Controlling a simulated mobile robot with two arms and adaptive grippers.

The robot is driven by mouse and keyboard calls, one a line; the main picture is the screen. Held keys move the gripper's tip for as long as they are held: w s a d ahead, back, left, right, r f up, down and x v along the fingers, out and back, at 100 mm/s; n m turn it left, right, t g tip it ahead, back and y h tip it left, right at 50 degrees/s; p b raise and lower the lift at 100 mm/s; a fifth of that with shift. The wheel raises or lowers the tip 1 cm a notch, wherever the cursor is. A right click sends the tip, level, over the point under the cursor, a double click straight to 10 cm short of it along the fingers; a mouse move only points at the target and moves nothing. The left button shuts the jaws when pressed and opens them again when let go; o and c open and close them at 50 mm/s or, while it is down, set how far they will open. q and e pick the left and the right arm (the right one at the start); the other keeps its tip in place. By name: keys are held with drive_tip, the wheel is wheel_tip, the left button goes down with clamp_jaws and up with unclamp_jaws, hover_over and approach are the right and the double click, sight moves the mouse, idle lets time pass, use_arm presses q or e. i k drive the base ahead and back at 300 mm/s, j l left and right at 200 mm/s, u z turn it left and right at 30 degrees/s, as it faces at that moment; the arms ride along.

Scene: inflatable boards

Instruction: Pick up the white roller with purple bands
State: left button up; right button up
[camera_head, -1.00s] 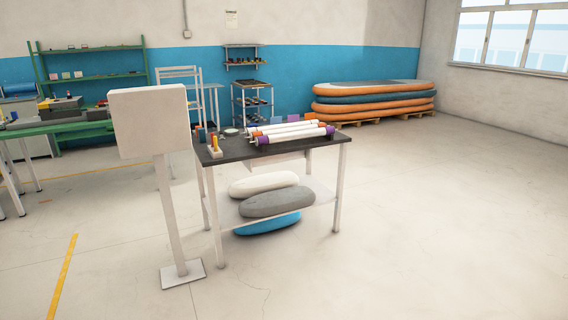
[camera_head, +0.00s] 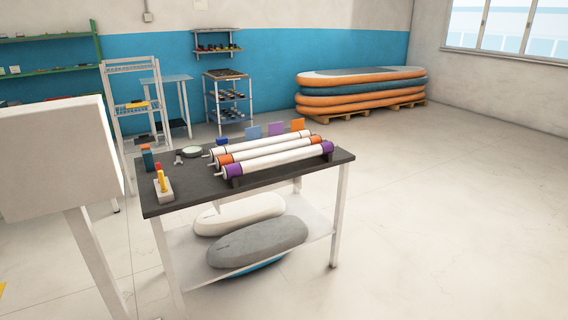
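The white roller with purple bands (camera_head: 280,160) lies on the dark-topped table (camera_head: 190,191), nearest the table's front edge. It has a purple band at each end and rests on dark supports. Behind it lie a white roller with orange bands (camera_head: 264,149) and another white roller (camera_head: 248,142) with a blue band at its left end. The three lie side by side, slanting up to the right. Neither of my grippers is in view.
A white panel on a post (camera_head: 52,160) stands at the left, near the table. A holder with yellow and red-topped items (camera_head: 163,188) sits on the table's left end. Inflatable boards (camera_head: 258,241) lie on the lower shelf. The floor at the right is clear.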

sight(228, 172)
drive_tip(key=i+l+u, duration=0.25)
drive_tip(key=u, duration=0.15)
drive_tip(key=i+l+u, duration=0.2)
drive_tip(key=u, duration=0.15)
drive_tip(key=i+l+u, duration=0.1)
drive_tip(key=l+u, duration=0.3)
drive_tip(key=i+l+u, duration=0.15)
drive_tip(key=l, duration=0.85)
drive_tip(key=i+l+u, duration=0.2)
drive_tip(key=l, duration=0.75)
drive_tip(key=l+u, duration=0.15)
drive_tip(key=l, duration=0.85)
